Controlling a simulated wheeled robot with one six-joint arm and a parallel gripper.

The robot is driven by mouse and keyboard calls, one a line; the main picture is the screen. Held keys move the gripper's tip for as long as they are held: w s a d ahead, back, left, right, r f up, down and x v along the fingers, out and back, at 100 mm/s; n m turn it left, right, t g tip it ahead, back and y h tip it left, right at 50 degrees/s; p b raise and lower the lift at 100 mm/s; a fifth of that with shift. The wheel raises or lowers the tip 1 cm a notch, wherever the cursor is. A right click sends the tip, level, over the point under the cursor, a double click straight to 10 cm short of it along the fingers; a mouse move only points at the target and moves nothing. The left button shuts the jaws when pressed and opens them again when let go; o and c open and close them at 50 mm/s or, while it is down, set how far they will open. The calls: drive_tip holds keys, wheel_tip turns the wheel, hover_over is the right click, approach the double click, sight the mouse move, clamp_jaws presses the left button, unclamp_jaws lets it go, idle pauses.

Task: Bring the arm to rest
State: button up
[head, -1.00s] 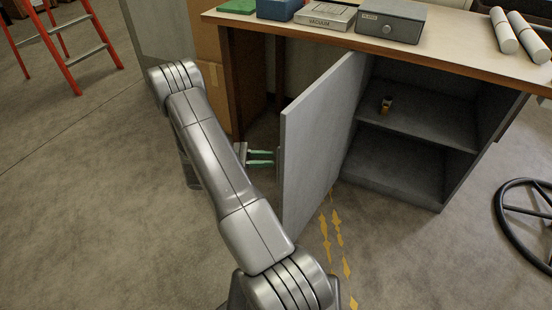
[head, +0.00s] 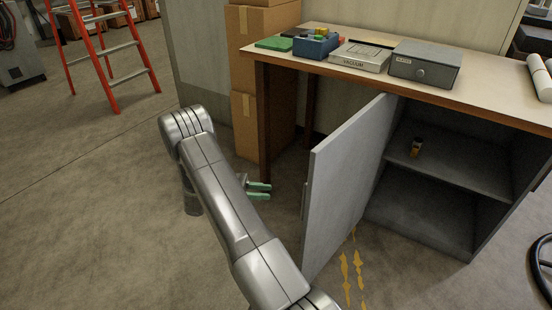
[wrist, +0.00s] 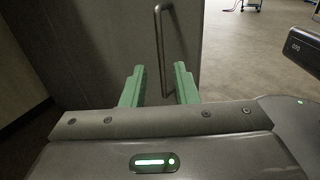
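My gripper (head: 270,191) has pale green fingers and stands left of the open grey cabinet door (head: 345,180) in the head view. Its fingers are spread with nothing between them, and a gap separates them from the door. In the wrist view my gripper (wrist: 159,67) is open, and the door's bar handle (wrist: 162,45) shows upright beyond the fingertips. My arm (head: 225,200) is bent and reaches across the middle of the head view.
The cabinet under the workbench (head: 490,105) holds a small orange and dark item (head: 416,147) on its shelf. Cardboard boxes (head: 262,125) stand by the bench's left leg. A red ladder (head: 105,60) stands at the upper left.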

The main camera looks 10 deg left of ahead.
sight(304, 196)
drive_tip(key=w+d, duration=0.1)
drive_tip(key=d, duration=1.2)
drive_tip(key=shift+d+b, duration=0.4)
drive_tip(key=shift+s, duration=0.15)
